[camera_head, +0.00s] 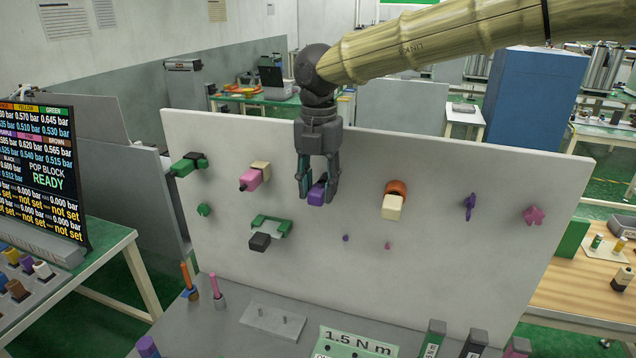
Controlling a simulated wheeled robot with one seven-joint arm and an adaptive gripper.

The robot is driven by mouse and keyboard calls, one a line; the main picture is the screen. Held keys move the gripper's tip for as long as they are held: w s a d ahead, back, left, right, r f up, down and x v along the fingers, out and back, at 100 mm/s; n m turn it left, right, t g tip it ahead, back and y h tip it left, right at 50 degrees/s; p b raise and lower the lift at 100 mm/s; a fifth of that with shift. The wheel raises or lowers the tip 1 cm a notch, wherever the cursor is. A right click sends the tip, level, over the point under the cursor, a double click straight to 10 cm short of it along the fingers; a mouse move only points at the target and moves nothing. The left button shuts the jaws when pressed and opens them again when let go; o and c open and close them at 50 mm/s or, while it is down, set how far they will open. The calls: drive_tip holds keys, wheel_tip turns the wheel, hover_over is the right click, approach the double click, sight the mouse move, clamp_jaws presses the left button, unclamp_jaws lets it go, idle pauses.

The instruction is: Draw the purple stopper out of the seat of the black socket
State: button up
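The purple stopper (316,197) shows on the upper middle of the white upright board, a small block-like piece. My gripper (318,192) reaches down from above, with one finger on each side of the stopper. The gap between the fingers is about as wide as the stopper, and I cannot tell whether they touch it. The black socket is not clearly seen behind the stopper; my fingers cover that area.
The white board (350,260) carries other pieces: a green and black one (190,164), a pink and beige one (254,178), an orange and beige one (393,204), and a green bracket with a black block (260,241). A grey bench (225,335) lies below.

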clamp_jaws()
drive_tip(key=shift+s+a, duration=0.1)
drive_tip(key=shift+s, duration=0.05)
idle(0.4)
drive_tip(key=shift+s+a, duration=0.3)
drive_tip(key=shift+s, duration=0.6)
drive_tip(key=shift+s+a, duration=0.25)
drive_tip(key=shift+s, duration=0.65)
drive_tip(key=shift+s+a, duration=0.3)
drive_tip(key=shift+s, duration=0.6)
